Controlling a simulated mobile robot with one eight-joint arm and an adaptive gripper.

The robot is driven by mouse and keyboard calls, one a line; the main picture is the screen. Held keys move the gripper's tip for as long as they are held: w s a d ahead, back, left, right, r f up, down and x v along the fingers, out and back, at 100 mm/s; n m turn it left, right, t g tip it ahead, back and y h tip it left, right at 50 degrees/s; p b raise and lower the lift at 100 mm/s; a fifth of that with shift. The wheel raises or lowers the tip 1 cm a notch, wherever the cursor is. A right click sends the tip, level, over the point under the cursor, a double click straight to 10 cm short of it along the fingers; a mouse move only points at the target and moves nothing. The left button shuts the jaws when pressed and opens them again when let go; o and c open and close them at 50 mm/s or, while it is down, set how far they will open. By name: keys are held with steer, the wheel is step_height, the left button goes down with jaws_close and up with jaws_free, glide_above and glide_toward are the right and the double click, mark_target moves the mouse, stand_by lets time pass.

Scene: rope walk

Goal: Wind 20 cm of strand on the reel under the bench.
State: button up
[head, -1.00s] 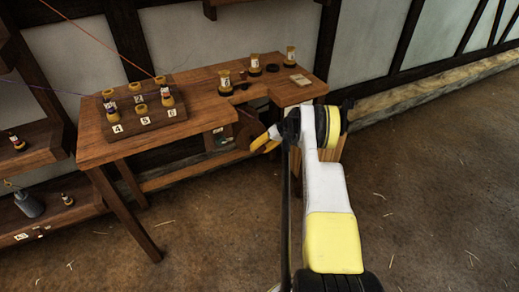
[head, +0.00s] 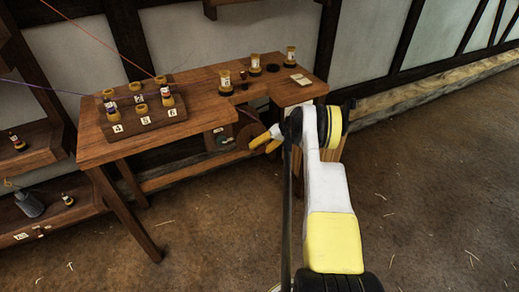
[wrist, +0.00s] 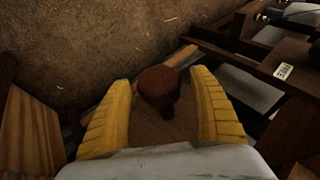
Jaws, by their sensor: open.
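The reel (head: 246,133) is a brown disc under the bench (head: 200,112), partly hidden behind my gripper in the head view. In the wrist view its wooden face (wrist: 140,128) shows, with a reddish-brown knob (wrist: 161,84) standing out from it. My gripper (head: 258,147) is open in front of the reel. In the wrist view its yellow fingers (wrist: 161,76) stand on either side of the knob, with gaps on both sides. No strand on the reel can be made out.
A rack (head: 143,122) with several bobbins stands on the bench top. More bobbins, such as one with a white label (head: 225,80), stand behind. A small box with a dial (head: 220,139) sits beside the reel. Shelves (head: 60,205) stand at the left. The floor at right is clear.

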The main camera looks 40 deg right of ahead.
steer(key=v, duration=1.1)
steer(key=shift+r, duration=0.15)
steer(key=shift+s, duration=0.1)
steer(key=w+a+n+g+h+p, duration=0.1)
steer(key=w+a+g+h+p, duration=0.1)
steer(key=a+h+p, duration=0.35)
steer(key=shift+n+h, duration=0.3)
steer(key=shift+h, duration=0.25)
steer(key=b+x, duration=0.2)
steer(key=x, duration=0.3)
steer(key=b+x, duration=0.3)
steer(key=x, duration=0.2)
steer(key=shift+w+a, duration=0.2)
steer(key=shift+w, duration=0.05)
steer(key=shift+r, duration=0.1)
steer(key=c, duration=1.2)
